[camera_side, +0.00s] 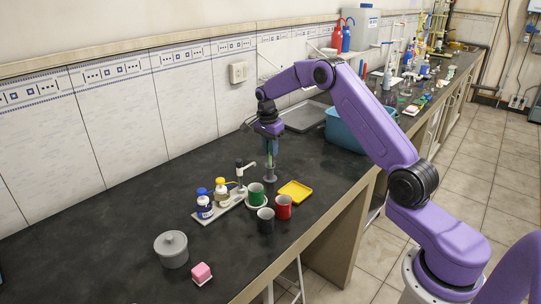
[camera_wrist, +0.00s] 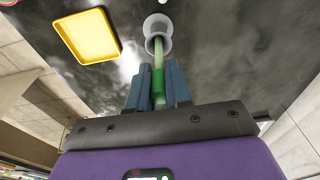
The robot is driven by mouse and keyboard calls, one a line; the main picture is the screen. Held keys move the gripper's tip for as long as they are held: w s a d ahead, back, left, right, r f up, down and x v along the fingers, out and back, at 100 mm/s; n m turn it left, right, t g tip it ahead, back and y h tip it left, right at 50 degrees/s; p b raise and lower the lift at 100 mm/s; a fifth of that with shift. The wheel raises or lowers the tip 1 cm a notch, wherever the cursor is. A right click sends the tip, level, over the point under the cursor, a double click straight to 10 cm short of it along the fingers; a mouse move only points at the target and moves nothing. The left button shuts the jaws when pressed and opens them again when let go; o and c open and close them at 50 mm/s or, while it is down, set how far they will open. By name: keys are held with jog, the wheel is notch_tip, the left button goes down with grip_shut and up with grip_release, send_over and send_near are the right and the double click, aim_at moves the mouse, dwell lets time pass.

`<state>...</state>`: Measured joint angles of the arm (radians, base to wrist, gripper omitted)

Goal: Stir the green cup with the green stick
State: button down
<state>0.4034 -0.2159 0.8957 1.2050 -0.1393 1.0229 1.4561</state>
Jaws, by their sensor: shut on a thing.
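My gripper (camera_side: 269,140) points down above the grey holder (camera_side: 269,174) behind the cups. In the wrist view, the blue fingers (camera_wrist: 158,88) are shut on the green stick (camera_wrist: 158,66). The stick's far end reaches the mouth of the grey holder (camera_wrist: 157,26); how deep it sits inside cannot be told. The green cup (camera_side: 256,195) stands upright on a pale round saucer (camera_side: 258,206), in front and to the left of the holder, apart from my gripper. The inside of the cup is too small to make out.
A red cup (camera_side: 283,208) and a dark grey cup (camera_side: 265,222) stand in front of the green cup. A yellow tray (camera_side: 295,191) lies to the right. Bottles (camera_side: 205,206) on a white stand are left. A grey lidded pot (camera_side: 171,252) and pink block (camera_side: 201,272) are front left.

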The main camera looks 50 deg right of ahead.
jog(key=r, duration=0.6)
jog(key=shift+a+r, duration=0.35)
jog(key=shift+a, duration=0.05)
jog(key=s+a+r+g+y, duration=0.15)
jog(key=s+a, duration=0.25)
jog(key=a, duration=0.7)
jog(key=shift+g, duration=0.25)
jog(key=shift+a+f, duration=0.2)
jog(key=shift+f, duration=5.1)
